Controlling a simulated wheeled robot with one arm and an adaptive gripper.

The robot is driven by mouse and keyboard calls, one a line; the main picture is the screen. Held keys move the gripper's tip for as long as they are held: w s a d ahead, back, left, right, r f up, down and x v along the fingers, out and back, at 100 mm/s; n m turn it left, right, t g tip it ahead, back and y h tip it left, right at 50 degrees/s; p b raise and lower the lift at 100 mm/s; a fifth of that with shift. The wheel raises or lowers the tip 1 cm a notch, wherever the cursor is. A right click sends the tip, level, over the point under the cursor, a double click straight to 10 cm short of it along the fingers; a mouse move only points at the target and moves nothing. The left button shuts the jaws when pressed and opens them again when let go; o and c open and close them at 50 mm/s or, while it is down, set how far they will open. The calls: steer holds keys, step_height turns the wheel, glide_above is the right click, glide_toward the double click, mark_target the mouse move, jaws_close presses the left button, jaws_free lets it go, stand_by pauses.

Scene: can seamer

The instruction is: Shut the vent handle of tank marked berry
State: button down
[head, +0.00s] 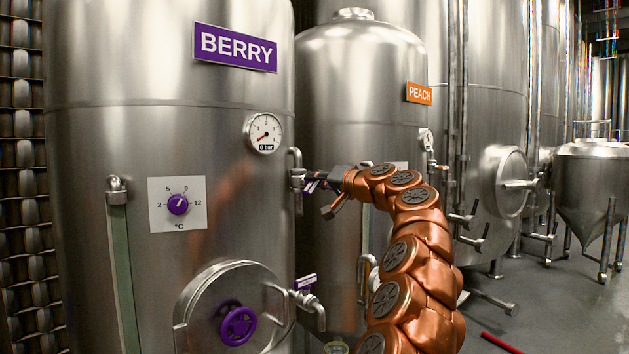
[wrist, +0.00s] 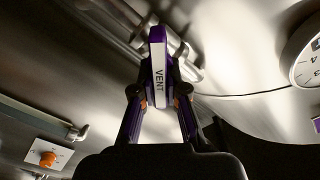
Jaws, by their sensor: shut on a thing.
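The berry tank (head: 170,130) is the large steel tank at the left of the head view, with a purple BERRY sign (head: 235,47). Its vent valve (head: 297,181) sits on a small pipe at the tank's right side. The vent handle (wrist: 158,70), purple with a white VENT label, shows clearly in the wrist view; only a purple bit (head: 311,186) shows in the head view, sticking out to the right of the valve. My gripper (wrist: 160,98) is shut on the handle, one finger on each side. In the head view my gripper (head: 318,182) partly hides it.
The berry gauge (head: 264,133) reads 0 bar. A purple temperature knob (head: 178,204), a round hatch with a purple wheel (head: 238,324) and a lower tap (head: 308,302) are nearby. The peach tank (head: 355,100) stands close behind my gripper. Open floor lies at right.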

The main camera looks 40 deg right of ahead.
steer(key=c, duration=1.2)
jaws_free()
steer(key=shift+s, duration=0.15)
steer(key=s, duration=1.1)
steer(key=shift+s, duration=0.35)
steer(key=shift+a, duration=0.1)
